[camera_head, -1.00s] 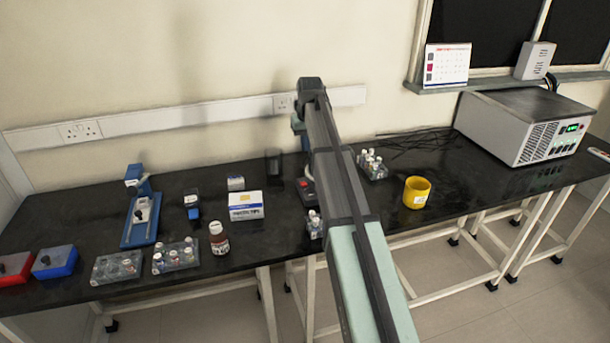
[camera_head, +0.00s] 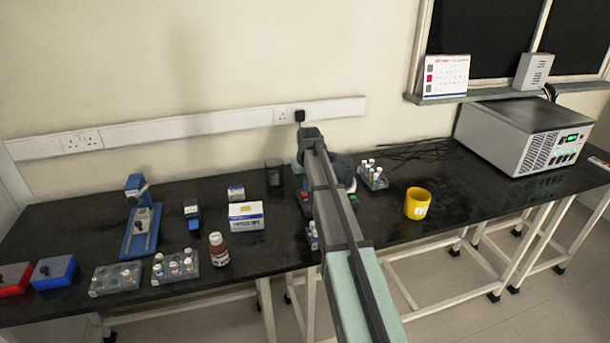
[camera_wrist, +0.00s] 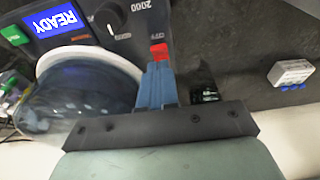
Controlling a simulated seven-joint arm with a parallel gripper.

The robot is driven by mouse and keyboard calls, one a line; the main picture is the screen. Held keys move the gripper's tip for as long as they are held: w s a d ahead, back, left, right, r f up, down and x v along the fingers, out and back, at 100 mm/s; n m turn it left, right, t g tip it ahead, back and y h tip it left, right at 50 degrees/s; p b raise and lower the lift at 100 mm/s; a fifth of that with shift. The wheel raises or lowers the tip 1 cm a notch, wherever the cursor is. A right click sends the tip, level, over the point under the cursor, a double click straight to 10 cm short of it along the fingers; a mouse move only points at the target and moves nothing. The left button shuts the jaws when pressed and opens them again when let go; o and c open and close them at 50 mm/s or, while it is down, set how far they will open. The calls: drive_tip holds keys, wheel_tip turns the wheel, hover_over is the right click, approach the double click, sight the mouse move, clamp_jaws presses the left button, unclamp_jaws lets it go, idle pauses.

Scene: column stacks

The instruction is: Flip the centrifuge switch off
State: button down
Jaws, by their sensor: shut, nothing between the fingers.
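The centrifuge is mostly hidden behind my arm in the head view; part of its rounded lid (camera_head: 345,168) shows to the right of the arm. In the wrist view its glossy dark-blue lid (camera_wrist: 75,95) with a pale rim fills the left. Its panel shows a blue READY display (camera_wrist: 57,20) upside down, a black knob (camera_wrist: 110,22) and a small red switch (camera_wrist: 158,50). My gripper (camera_wrist: 157,68) is shut and empty, with its blue fingertips right at the red switch. I cannot tell whether they touch it, nor which way the switch is set.
A tube rack (camera_head: 373,176) and a yellow cup (camera_head: 417,203) stand to the right of my arm. A large grey unit (camera_head: 520,130) stands far right.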

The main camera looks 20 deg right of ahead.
drive_tip(key=shift+s+f, duration=0.15)
drive_tip(key=shift+f, duration=0.4)
drive_tip(key=shift+s+f+t, duration=0.45)
drive_tip(key=shift+s+t, duration=0.05)
drive_tip(key=shift+t, duration=0.1)
drive_tip(key=shift+w, duration=0.25)
drive_tip(key=shift+w+r, duration=0.1)
drive_tip(key=shift+w, duration=0.1)
drive_tip(key=shift+w+r, duration=0.1)
drive_tip(key=shift+w, duration=0.5)
drive_tip(key=shift+r, duration=0.1)
